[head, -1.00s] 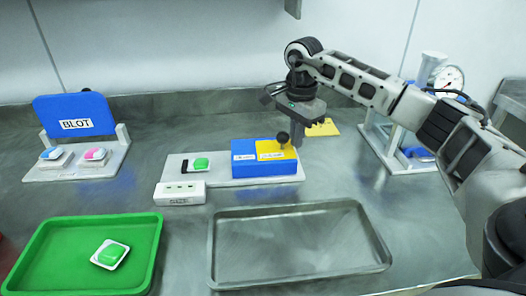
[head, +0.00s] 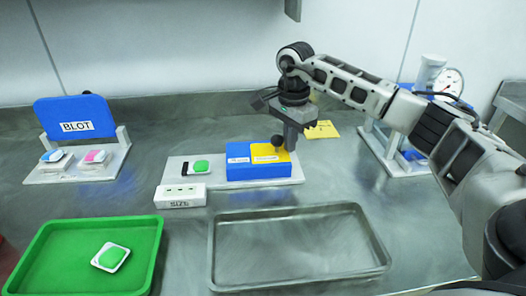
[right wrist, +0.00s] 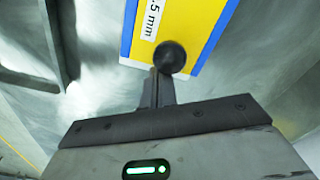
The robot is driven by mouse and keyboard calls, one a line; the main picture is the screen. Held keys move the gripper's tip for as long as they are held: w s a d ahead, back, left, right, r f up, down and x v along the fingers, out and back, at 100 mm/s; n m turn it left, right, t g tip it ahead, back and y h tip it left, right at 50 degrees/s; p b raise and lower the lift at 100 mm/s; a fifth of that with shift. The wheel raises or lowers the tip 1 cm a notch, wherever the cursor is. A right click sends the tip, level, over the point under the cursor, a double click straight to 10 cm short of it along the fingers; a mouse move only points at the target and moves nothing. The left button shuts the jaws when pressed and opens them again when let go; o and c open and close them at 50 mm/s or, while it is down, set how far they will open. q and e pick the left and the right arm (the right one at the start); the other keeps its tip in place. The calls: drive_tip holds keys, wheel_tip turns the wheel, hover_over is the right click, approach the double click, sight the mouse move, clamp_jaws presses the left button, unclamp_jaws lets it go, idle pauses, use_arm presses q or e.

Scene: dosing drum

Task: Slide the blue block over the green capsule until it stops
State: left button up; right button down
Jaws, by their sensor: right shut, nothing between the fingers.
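The blue block (head: 240,175) has a yellow top plate and a dark round knob (head: 278,142). It sits on a pale flat base (head: 213,182). The green capsule (head: 201,167) lies on the same base, left of the block, with a small gap and a black marking by it. My right gripper (head: 291,148) is shut and empty, pointing down at the block's right end, just right of the knob. In the right wrist view its closed fingertips (right wrist: 157,82) are close beside the knob (right wrist: 172,57); I cannot tell whether they touch. My left gripper is not in view.
A white SIZE block (head: 181,196) stands in front of the base. A green tray (head: 60,240) holds another capsule in a white holder; an empty metal tray (head: 225,270) is beside it. A blue BLOT stand (head: 76,110) is at left, a gauge stand (head: 395,165) at right.

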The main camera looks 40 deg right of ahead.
sight(273, 145)
drive_tip(key=shift+w+a+p, duration=0.25)
drive_tip(key=shift+w+a, duration=0.25)
drive_tip(key=shift+a, duration=0.4)
drive_tip(key=shift+w+a+p, duration=0.25)
drive_tip(key=shift+w+a, duration=0.2)
drive_tip(key=shift+a, duration=0.4)
drive_tip(key=shift+w+a+p, duration=0.1)
drive_tip(key=shift+w+a, duration=0.3)
drive_tip(key=shift+a, duration=0.3)
drive_tip(key=shift+w+a+p, duration=0.15)
drive_tip(key=shift+w+a, duration=0.2)
drive_tip(key=shift+a, duration=0.35)
drive_tip(key=shift+w+a+p, duration=0.1)
drive_tip(key=shift+w+a, duration=0.3)
drive_tip(key=shift+a, duration=0.3)
drive_tip(key=shift+w+a, duration=0.45)
drive_tip(key=shift+a, duration=0.4)
drive_tip(key=shift+w+a, duration=0.45)
drive_tip(key=shift+a, duration=0.35)
drive_tip(key=shift+w+a, duration=0.3)
drive_tip(key=shift+a, duration=0.25)
drive_tip(key=shift+d, duration=0.1)
drive_tip(key=shift+s+d, duration=0.35)
drive_tip(key=shift+d, duration=0.2)
wheel_tip(273, 145, up, 8)
drive_tip(key=p, duration=0.6)
